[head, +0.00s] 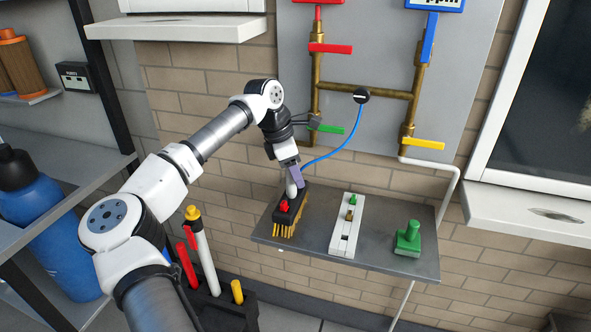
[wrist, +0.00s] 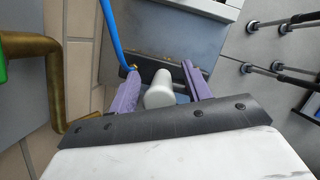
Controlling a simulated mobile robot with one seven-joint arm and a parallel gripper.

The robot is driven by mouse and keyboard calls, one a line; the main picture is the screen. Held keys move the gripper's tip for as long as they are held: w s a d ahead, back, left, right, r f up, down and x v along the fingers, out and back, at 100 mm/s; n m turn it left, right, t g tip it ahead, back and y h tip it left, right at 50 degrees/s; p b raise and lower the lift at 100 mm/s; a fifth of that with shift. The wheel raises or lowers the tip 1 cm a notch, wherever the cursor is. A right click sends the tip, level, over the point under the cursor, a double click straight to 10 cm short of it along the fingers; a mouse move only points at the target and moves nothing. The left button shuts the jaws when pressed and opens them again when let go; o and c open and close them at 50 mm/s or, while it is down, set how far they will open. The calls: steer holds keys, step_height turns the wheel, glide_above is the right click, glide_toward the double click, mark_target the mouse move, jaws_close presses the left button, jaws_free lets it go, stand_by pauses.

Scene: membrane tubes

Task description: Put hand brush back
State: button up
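The hand brush (head: 289,216) has a black body, yellow bristles, a white handle and a red knob. It is at the left end of the grey wall shelf (head: 382,225), bristles downward. My gripper (head: 295,176) is above it, pointing down, with its purple fingers at the handle. In the wrist view the white handle (wrist: 160,88) stands between the two purple fingers of my gripper (wrist: 160,68). A gap shows on its right side, so the fingers look open around it. Whether the bristles touch the shelf is unclear.
A white block (head: 346,229) with small knobs and a green stamp-like piece (head: 408,240) stand to the right on the shelf. Brass pipes and a blue hose (head: 335,150) are behind the arm. A dark rack (head: 215,302) with upright tubes stands below left.

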steer(key=b+v, duration=0.1)
steer(key=v, duration=1.1)
